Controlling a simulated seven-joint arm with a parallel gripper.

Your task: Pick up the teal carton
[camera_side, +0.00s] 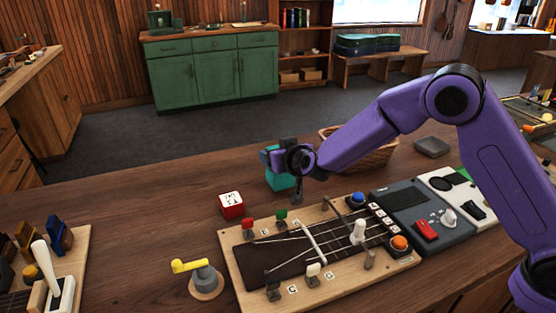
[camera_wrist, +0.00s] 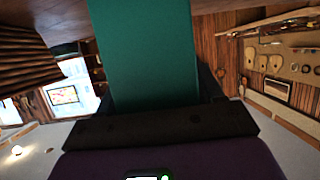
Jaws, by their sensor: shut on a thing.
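The teal carton (camera_side: 281,182) shows behind my gripper in the side view, near the middle of the wooden table. My gripper (camera_side: 276,163) is shut on the carton and partly hides it. In the wrist view the teal carton (camera_wrist: 143,55) fills the upper middle, between the dark fingers of my gripper (camera_wrist: 157,95). The wrist view looks out at the room walls and window, so the gripper points roughly level. I cannot tell whether the carton touches the table.
A ukulele-like fixture board (camera_side: 240,262) with knobs and strings lies in front. A red box (camera_side: 231,205) and a yellow-handled crank (camera_side: 191,266) stand left of it. A wicker basket (camera_side: 375,160) is behind my arm. A grey control panel (camera_side: 405,205) lies to the right.

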